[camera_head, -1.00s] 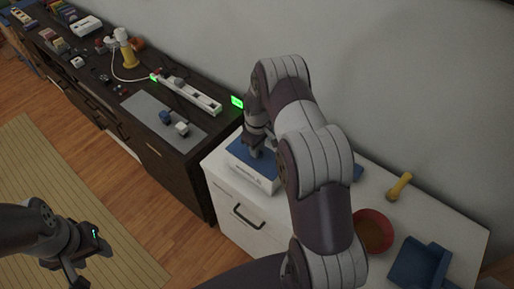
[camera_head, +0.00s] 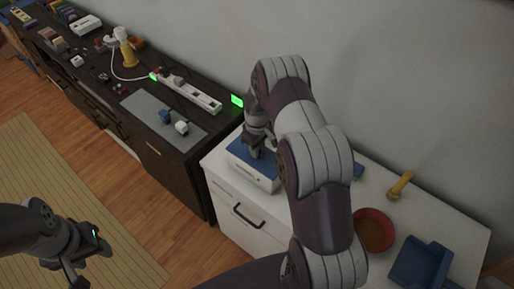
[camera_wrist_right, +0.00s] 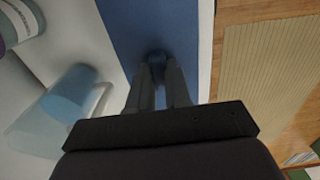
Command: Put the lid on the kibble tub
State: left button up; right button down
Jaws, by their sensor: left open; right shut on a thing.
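The kibble tub (camera_head: 264,184) is a white box with dark print on its front, near the back left corner of the white cabinet. The blue lid (camera_head: 239,151) lies flat over its top; I cannot tell whether it is fully seated. My right gripper (camera_head: 257,151) points down and is shut on the lid's small knob. The wrist view shows its fingers (camera_wrist_right: 158,78) closed around the blue knob, with the blue lid (camera_wrist_right: 150,22) beneath. My arm hides the tub's right side. My left gripper (camera_head: 90,264) is open and empty above the floor at lower left.
On the white cabinet (camera_head: 440,217) are a red bowl (camera_head: 374,230) with brown contents, a yellow bone-like object (camera_head: 400,185) and a blue holder (camera_head: 424,265). A translucent blue cup (camera_wrist_right: 69,93) shows in the wrist view. A dark sideboard (camera_head: 190,147) with a power strip (camera_head: 190,95) adjoins at left.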

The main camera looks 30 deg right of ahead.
dwell(0.4)
jog(key=c, duration=0.5)
grip_release()
jog(key=shift+f, duration=0.1)
jog(key=shift+r+p, duration=2.45)
jog(key=shift+r, duration=1.05)
grip_shut()
